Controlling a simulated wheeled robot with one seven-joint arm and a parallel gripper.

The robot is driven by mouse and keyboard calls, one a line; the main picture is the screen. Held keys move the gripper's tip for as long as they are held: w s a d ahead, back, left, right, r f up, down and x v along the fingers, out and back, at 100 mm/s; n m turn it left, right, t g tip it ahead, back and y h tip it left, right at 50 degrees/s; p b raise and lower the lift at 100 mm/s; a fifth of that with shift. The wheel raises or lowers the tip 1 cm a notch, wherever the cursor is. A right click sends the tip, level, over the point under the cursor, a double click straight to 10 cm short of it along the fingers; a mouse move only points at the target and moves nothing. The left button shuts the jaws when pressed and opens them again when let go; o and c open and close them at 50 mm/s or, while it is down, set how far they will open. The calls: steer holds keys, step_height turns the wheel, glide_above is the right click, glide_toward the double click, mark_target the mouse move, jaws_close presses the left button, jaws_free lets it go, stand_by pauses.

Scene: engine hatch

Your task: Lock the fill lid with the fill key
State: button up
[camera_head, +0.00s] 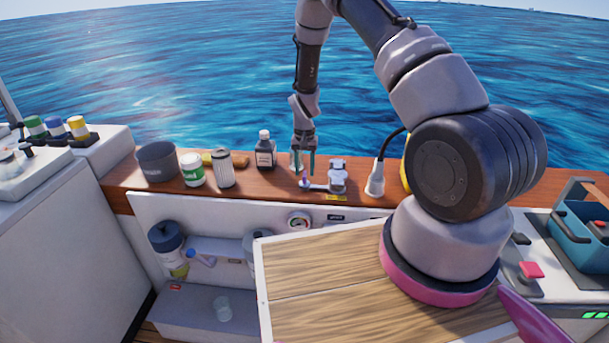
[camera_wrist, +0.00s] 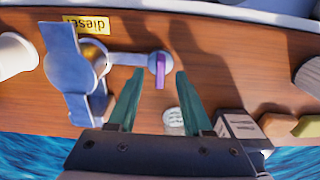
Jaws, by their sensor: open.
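The metal diesel fill fitting (camera_head: 338,176) stands on the wooden ledge beside a yellow "diesel" label; it also shows at the left in the wrist view (camera_wrist: 78,62). A thin metal arm runs from it to a small round end. A purple piece (camera_head: 304,182), which looks like the key's grip, sits at that end and shows in the wrist view (camera_wrist: 160,70). My gripper (camera_head: 303,168) points down above the purple piece, open and empty. In the wrist view its green fingertips (camera_wrist: 160,78) lie to either side of the purple piece's near end. I cannot tell the remaining height.
A dark bottle (camera_head: 265,152), a striped can (camera_head: 222,169), a green-white tub (camera_head: 192,170) and a grey pot (camera_head: 157,161) stand left along the ledge. A white fitting with a black cable (camera_head: 375,181) stands right. A small whitish object (camera_wrist: 173,120) lies beyond the purple piece.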

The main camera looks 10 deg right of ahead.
step_height(320, 180, up, 8)
steer(key=shift+r, duration=0.15)
stand_by(0.3)
step_height(320, 180, up, 16)
steer(key=t+y, duration=0.1)
steer(key=t, duration=0.1)
glide_above(304, 174)
steer(key=s+d, duration=0.2)
steer(key=s+d+r+t, duration=0.1)
steer(key=s+r, duration=0.4)
steer(key=r, duration=0.6)
steer(key=s+d+r+t, duration=0.1)
steer(key=s+r, duration=0.3)
steer(key=s, duration=0.3)
steer(key=s+d+r+t, duration=0.1)
steer(key=s+r, duration=0.4)
steer(key=s, duration=0.3)
steer(key=s+d+r+t+y, duration=0.1)
steer(key=s+r+t, duration=0.1)
steer(key=s+r, duration=0.3)
steer(key=shift+s, duration=1.25)
